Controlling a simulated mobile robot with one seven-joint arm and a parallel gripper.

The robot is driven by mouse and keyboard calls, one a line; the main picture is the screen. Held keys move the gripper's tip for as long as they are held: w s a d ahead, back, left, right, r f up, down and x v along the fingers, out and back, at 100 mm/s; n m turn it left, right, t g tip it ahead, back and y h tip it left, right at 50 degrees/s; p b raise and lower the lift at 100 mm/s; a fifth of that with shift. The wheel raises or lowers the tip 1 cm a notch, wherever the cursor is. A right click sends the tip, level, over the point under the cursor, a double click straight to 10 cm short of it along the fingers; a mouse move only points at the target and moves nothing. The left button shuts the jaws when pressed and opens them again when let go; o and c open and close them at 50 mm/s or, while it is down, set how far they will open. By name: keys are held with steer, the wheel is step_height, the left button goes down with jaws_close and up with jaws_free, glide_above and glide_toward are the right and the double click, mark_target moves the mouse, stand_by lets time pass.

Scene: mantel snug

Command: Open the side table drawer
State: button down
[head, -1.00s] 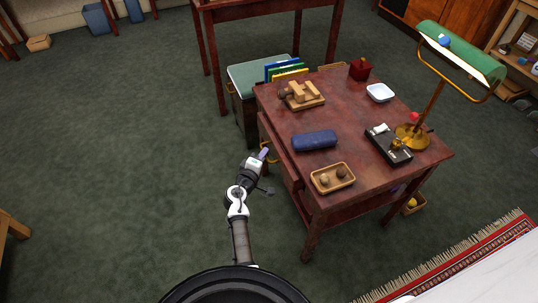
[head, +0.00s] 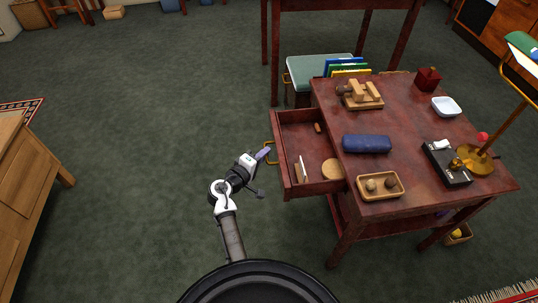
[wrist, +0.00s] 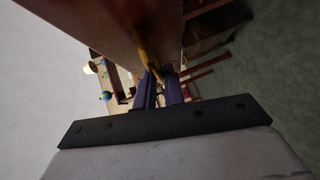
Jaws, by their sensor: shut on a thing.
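The side table (head: 413,130) is dark red wood and stands right of centre in the head view. Its drawer (head: 283,174) is pulled far out to the left, with its inside in view. In it lie a round tan disc (head: 332,169), a small orange-brown piece (head: 317,127) and a pale upright thing (head: 301,169). The brass handle (head: 268,152) is on the drawer front. My gripper (head: 264,153) is at the handle, with its fingers shut on it. In the wrist view the yellow handle (wrist: 150,57) runs to between the dark fingertips (wrist: 160,78).
On the table top stand a blue case (head: 367,144), a wooden tray (head: 380,186) with round things, a white dish (head: 446,106) and a brass lamp (head: 478,158). A wooden cabinet (head: 25,170) stands at the left. The green carpet between is clear.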

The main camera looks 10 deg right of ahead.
steer(key=c, duration=1.5)
jaws_free()
steer(key=p+v, duration=0.2)
steer(key=v, duration=1.1)
steer(key=shift+s+a+p, duration=0.3)
steer(key=shift+p, duration=0.05)
